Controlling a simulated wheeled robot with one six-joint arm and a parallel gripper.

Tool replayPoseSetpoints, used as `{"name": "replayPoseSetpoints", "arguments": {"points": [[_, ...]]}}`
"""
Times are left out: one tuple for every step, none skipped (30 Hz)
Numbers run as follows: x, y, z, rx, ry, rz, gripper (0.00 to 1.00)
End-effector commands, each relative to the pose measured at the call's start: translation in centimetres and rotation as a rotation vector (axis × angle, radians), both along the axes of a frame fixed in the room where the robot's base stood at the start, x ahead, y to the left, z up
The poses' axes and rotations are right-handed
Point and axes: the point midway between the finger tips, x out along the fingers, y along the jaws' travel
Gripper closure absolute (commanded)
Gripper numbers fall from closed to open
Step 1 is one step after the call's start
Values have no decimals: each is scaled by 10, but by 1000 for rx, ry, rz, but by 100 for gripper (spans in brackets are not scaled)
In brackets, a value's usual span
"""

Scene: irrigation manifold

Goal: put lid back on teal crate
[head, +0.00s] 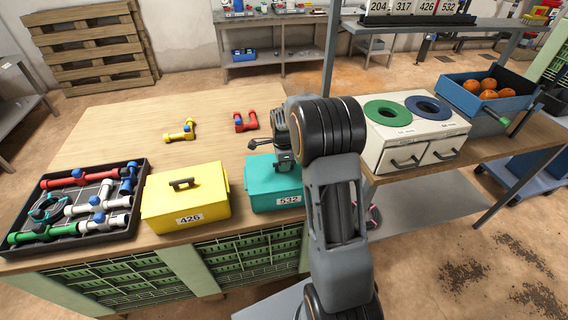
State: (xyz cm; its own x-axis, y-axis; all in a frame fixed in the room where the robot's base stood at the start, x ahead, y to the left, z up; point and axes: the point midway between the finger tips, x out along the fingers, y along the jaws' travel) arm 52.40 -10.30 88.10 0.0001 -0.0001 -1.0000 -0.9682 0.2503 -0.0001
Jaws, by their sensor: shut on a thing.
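The teal crate (272,198), labelled 532, stands at the front edge of the wooden workbench, right of the yellow crate. A teal lid (259,166) shows at its top, level or nearly so. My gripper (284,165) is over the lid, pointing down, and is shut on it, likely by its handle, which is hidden. My arm covers the right side of the crate and lid. I cannot tell whether the lid is fully seated or slightly above the rim.
A yellow crate (187,207) labelled 426 with its handled lid on stands close left. A black tray (134,229) of pipe fittings is farther left. Yellow (180,132) and red (245,123) fittings lie behind. A white bin unit (414,142) and blue crate (478,112) stand right.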

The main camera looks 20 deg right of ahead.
Motion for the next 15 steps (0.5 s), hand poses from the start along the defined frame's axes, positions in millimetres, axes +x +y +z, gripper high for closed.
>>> {"name": "replayPoseSetpoints", "arguments": {"points": [[0,0,0,0,0,0,100],[0,0,0,0,0,0,100],[0,0,0,0,-1,0,100],[0,0,0,0,0,0,100],[0,0,0,0,0,0,100],[0,0,0,0,0,0,100],[0,0,0,0,0,0,100],[0,0,0,0,0,0,100],[0,0,0,0,0,0,81],[0,0,0,0,0,0,78],[0,0,0,0,0,0,75],[0,0,0,0,0,0,71],[0,0,0,0,0,0,68],[0,0,0,0,0,0,66],[0,0,0,0,0,0,62]]}}
